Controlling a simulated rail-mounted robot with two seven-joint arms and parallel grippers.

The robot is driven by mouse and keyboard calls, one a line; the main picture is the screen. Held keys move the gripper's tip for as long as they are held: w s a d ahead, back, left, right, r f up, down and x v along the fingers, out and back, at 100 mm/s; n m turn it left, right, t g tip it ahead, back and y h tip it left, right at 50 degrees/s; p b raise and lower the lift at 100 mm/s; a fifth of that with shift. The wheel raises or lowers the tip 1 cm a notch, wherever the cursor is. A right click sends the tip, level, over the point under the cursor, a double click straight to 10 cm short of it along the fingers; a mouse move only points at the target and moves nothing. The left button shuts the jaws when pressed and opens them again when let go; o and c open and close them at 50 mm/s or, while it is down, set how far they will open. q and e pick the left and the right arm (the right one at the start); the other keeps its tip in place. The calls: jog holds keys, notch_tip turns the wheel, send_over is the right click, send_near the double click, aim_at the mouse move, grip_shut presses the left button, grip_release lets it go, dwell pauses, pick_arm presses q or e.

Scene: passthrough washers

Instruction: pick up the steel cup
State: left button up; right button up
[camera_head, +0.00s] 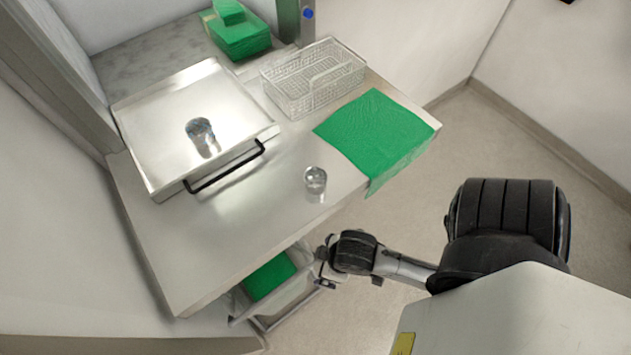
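Two small shiny cups are in view, and I cannot tell for certain which is the steel one. One cup (315,179) stands on the bare steel table near its front edge. The other cup (200,131) is on the shallow steel tray (157,111) and looks darker and mirror-like. My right gripper (324,269) is beyond the table's front edge, lower in the picture than the nearer cup and apart from it. It holds nothing that I can see; its fingers are too small to tell whether they are open. My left gripper is not in view.
The tray has a black handle (225,167). A wire basket (313,78) and a green cloth (375,132) lie on the table's right part. Folded green cloths (238,36) are at the back. A lower bin (297,290) with green cloth is close to my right gripper.

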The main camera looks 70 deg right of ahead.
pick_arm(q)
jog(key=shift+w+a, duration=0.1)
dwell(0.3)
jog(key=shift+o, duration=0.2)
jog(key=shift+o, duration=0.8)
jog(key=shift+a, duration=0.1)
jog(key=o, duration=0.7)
